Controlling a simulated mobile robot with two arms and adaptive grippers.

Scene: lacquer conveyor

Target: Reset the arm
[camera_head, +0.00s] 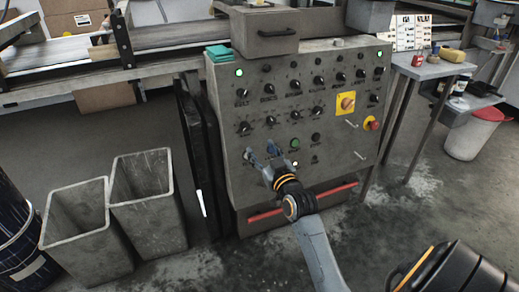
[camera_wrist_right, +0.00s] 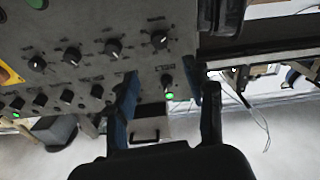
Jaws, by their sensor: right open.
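My right gripper (camera_head: 262,152) is open and empty in front of the lower middle of a grey control panel (camera_head: 235,180). Its arm comes in from the lower right, bent at the elbow. In the right wrist view, the two fingers of the right gripper (camera_wrist_right: 167,97) are spread wide, with nothing between them. The control panel (camera_wrist_right: 65,25) appears upside down there, with several black knobs. I cannot tell whether a fingertip touches the panel. My left gripper is in neither view.
Two empty grey bins (camera_head: 147,205) (camera_head: 80,240) stand left of the panel, beside a dark barrel (camera_head: 20,245). A conveyor (camera_head: 70,62) runs at the back left. A side table (camera_head: 433,66) and a red-lidded bin (camera_head: 472,137) stand right. The floor in front is mostly clear.

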